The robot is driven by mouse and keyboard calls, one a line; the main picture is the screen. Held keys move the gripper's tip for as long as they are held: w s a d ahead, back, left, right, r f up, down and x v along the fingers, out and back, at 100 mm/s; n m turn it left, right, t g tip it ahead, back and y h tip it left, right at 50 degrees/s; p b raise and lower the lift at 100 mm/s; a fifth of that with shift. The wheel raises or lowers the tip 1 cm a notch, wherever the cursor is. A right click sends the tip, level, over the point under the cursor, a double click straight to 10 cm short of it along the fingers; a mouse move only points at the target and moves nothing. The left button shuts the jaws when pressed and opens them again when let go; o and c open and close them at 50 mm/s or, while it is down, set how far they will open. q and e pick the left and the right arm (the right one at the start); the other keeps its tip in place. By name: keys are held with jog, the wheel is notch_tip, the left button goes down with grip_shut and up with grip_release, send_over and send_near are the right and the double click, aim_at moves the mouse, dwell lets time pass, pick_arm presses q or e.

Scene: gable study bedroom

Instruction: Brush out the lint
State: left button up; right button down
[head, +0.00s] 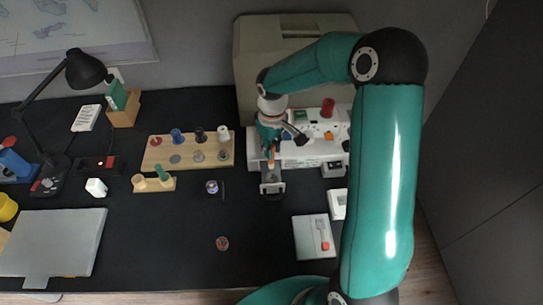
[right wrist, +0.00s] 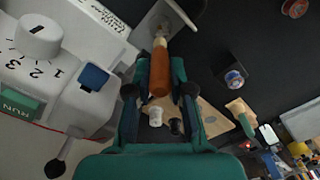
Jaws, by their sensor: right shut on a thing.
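My right gripper (head: 271,152) is shut on the orange-brown handle of a brush-like tool (right wrist: 160,67), in front of the white machine (head: 300,150). The tool also shows in the head view (head: 271,166). Its pale far end reaches to a small grey bracket-like piece (head: 272,188), also at the top of the right wrist view (right wrist: 163,20). Whether the tip touches that piece, and any bristles or lint, I cannot tell. The machine's numbered dial (right wrist: 38,36) and blue button (right wrist: 94,77) lie beside the gripper. My left gripper is not in view.
A wooden rack (head: 188,152) of coloured spools stands left of the machine. A small spool (head: 211,187) and a red disc (head: 222,243) lie on the dark table. A pale pad with a red-handled tool (head: 323,238) lies front right. The table's front middle is mostly clear.

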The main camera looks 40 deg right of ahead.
aim_at(270, 163)
jog(key=shift+f+b, duration=1.4)
jog(key=shift+f, duration=0.65)
jog(key=shift+f+b, duration=1)
jog(key=shift+f, duration=0.2)
jog(key=shift+f, duration=0.2)
jog(key=shift+s+d+b, duration=0.25)
jog(key=shift+d+b, duration=0.05)
jog(key=shift+w+d, duration=0.1)
jog(key=shift+w, duration=0.2)
jog(key=shift+w, duration=0.3)
jog(key=shift+w+a, duration=0.1)
jog(key=shift+a, duration=0.35)
jog(key=shift+a+b, duration=0.25)
jog(key=shift+b, duration=0.2)
dwell(0.5)
jog(key=shift+s+a, duration=0.1)
jog(key=shift+s, duration=0.4)
